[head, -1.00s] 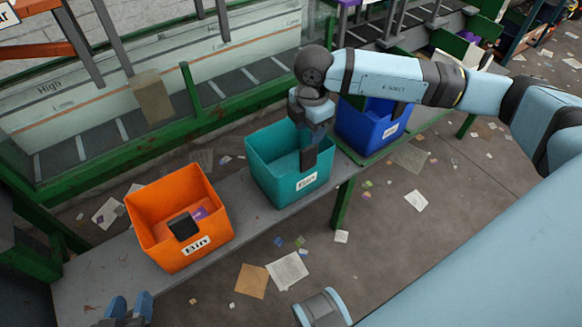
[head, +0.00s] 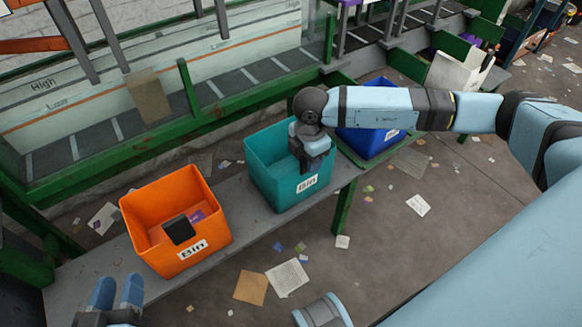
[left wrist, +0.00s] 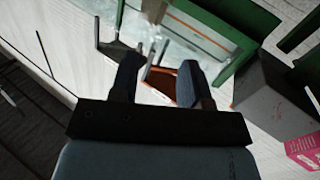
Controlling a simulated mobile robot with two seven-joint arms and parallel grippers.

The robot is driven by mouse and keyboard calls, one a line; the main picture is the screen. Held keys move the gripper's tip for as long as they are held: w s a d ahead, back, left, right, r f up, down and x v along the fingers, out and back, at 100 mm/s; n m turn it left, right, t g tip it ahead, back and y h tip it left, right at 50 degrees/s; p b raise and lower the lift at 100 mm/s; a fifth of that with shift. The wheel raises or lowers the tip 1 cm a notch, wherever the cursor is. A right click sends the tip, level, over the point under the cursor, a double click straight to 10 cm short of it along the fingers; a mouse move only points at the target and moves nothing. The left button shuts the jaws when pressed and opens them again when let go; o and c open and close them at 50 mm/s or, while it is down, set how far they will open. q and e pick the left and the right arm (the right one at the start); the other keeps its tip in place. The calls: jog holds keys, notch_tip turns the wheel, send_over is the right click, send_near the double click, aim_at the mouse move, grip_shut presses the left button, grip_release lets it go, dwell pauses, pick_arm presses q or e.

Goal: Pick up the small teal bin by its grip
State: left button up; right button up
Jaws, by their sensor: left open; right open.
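The small teal bin (head: 265,172) stands upright on a grey bench, with a white "Bin" label on its front wall. My right gripper (head: 304,168) is at the bin's front rim, just above the label. Its fingers are open and point down, and the gripper and wrist hide part of the rim and the bin's inside. I cannot tell whether a finger touches the wall. My left gripper (head: 117,290) is open and empty at the lower left, in front of the bench. It also shows open in the left wrist view (left wrist: 157,80).
An orange bin (head: 150,205) holding a dark block (head: 179,229) stands left of the teal bin. A blue bin (head: 365,142) stands to its right, partly behind my right arm. A green rail (head: 130,158) runs behind. Paper scraps litter the floor.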

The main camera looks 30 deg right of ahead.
grip_shut()
jog(key=shift+r, duration=0.1)
